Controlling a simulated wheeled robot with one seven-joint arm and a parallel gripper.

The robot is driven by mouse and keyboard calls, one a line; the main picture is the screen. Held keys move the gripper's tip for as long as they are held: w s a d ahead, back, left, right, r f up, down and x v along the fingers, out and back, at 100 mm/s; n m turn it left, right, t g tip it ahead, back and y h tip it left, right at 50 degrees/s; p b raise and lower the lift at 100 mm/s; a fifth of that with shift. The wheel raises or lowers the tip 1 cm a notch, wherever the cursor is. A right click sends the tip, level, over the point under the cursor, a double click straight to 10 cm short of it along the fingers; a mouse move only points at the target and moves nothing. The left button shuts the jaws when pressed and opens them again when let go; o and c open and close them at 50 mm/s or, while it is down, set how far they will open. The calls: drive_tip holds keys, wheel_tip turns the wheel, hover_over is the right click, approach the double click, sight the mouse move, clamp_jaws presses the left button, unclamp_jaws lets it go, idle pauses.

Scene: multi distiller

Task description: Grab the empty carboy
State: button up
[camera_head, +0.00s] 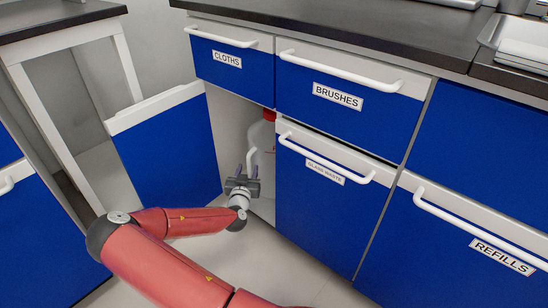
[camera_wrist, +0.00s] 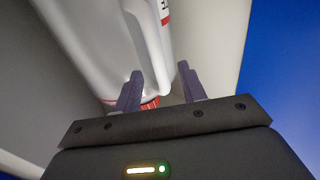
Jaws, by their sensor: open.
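A white carboy (camera_head: 262,140) with a red cap stands inside the open cabinet under the CLOTHS drawer. The drawer front and cabinet edge hide part of it. In the wrist view, the white carboy (camera_wrist: 90,40) fills the upper left and middle, with its handle (camera_wrist: 147,35), part of a red-edged label and a red part low down. My gripper (camera_head: 241,176) is at the cabinet opening, in front of the carboy. In the wrist view my gripper (camera_wrist: 161,85) is open, its fingers apart and pointing at the carboy.
The open blue cabinet door (camera_head: 165,145) stands left of my arm. The closed GLASS WASTE front (camera_head: 325,210) with its white handle bounds the opening on the right. The CLOTHS drawer (camera_head: 232,62) is above. The floor in front is clear.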

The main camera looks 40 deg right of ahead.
drive_tip(key=shift+w+d, duration=0.45)
drive_tip(key=shift+d, duration=0.1)
clamp_jaws()
idle(0.9)
drive_tip(key=shift+r, duration=0.15)
